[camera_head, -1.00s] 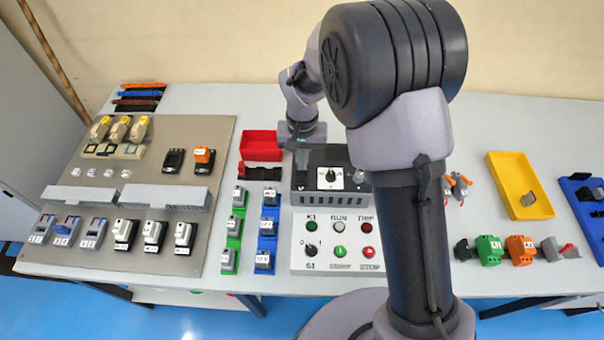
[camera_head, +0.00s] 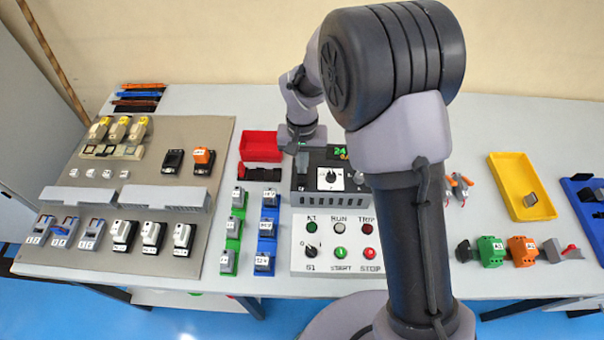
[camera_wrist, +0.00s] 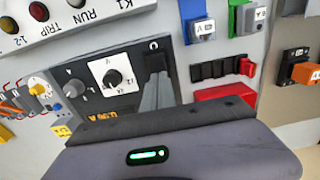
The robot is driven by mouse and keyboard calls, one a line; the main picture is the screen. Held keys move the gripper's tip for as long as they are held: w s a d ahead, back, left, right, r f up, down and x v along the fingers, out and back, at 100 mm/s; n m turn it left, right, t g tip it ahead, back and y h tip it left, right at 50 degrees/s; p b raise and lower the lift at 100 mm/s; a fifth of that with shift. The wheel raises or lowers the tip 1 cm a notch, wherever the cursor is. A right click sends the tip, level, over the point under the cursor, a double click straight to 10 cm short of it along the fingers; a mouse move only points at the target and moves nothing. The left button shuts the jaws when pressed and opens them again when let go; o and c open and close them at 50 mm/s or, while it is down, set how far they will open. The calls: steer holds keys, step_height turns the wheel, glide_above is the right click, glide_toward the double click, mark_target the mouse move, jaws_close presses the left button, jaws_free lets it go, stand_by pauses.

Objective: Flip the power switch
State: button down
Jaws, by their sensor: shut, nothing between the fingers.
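The dark power supply box (camera_head: 352,199) stands at the middle of the bench, with a black knob on a white dial (camera_head: 329,177). Its display (camera_head: 340,152) shows lit green digits. In the wrist view the box (camera_wrist: 133,100) has lit orange digits (camera_wrist: 105,118). A black switch (camera_wrist: 155,60) sits in the panel beside the dial, near an O mark; its exact position is hard to tell. My gripper (camera_wrist: 155,79) is shut and empty, its fingertips at the switch; contact is unclear. In the head view my gripper (camera_head: 302,163) is over the box's left part.
A white control panel (camera_head: 300,232) with buttons lies in front of the box. Green and blue terminal blocks (camera_head: 267,228) and a red tray (camera_head: 262,146) are to the left. My arm hides the bench right of the box.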

step_height(320, 180, up, 7)
steer(key=p, duration=0.5)
steer(key=shift+f, duration=0.1)
